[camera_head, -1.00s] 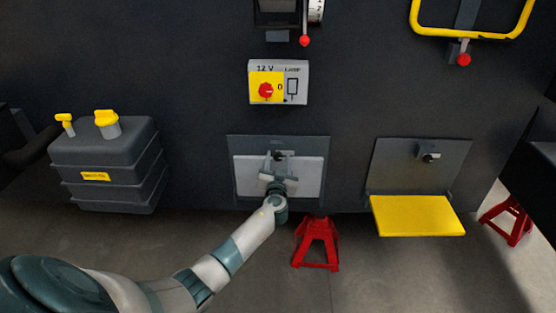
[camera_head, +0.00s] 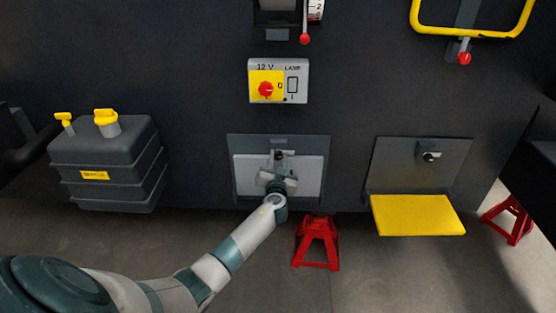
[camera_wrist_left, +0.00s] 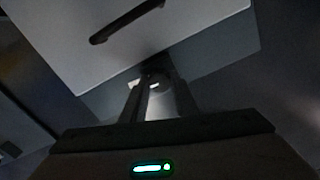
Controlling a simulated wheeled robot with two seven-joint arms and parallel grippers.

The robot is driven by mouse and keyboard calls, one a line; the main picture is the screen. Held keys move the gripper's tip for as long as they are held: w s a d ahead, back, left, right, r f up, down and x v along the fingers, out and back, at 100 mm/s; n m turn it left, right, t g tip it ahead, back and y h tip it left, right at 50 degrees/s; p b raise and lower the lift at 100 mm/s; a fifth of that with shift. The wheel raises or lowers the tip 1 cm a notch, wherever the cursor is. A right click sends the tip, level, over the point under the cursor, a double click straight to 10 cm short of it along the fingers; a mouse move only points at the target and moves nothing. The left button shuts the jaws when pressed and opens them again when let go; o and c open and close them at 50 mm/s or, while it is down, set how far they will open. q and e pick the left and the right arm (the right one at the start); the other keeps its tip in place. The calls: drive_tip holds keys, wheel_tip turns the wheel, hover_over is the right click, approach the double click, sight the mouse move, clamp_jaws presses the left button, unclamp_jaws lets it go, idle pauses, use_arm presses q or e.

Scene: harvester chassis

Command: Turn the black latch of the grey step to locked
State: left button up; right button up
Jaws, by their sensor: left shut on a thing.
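The grey step (camera_head: 309,180) is a light grey plate folded up flat against its darker frame on the chassis wall. Its black latch (camera_head: 279,155) is at the plate's upper middle, mostly hidden by my gripper. My left gripper (camera_head: 281,157) is in front of the step and shut on the latch. In the left wrist view the two fingers (camera_wrist_left: 156,88) close around the small latch (camera_wrist_left: 154,80), next to the plate (camera_wrist_left: 150,45), which looks tilted. The latch's exact angle cannot be told. My right gripper is not in view.
A second step with a yellow tread (camera_head: 417,215) is folded down at right, with its own latch (camera_head: 431,157). A grey tank (camera_head: 108,165) stands left. A red jack stand (camera_head: 316,240) is below.

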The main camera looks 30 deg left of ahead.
use_arm(q)
drive_tip(key=shift+m, duration=0.3)
drive_tip(key=shift+f+m+b, duration=0.1)
drive_tip(key=shift+m+b, duration=0.35)
drive_tip(key=shift+m, duration=0.95)
drive_tip(key=shift+m+b, duration=0.45)
drive_tip(key=shift+m, duration=0.55)
drive_tip(key=m, duration=0.2)
drive_tip(key=shift+m, duration=0.3)
drive_tip(key=m, duration=0.3)
drive_tip(key=shift+m, duration=0.3)
drive_tip(key=m, duration=0.2)
drive_tip(key=shift+m+p, duration=0.3)
drive_tip(key=shift+m, duration=0.8)
drive_tip(key=shift+m+p, duration=0.3)
drive_tip(key=shift+m, duration=0.4)
drive_tip(key=shift+d, duration=0.1)
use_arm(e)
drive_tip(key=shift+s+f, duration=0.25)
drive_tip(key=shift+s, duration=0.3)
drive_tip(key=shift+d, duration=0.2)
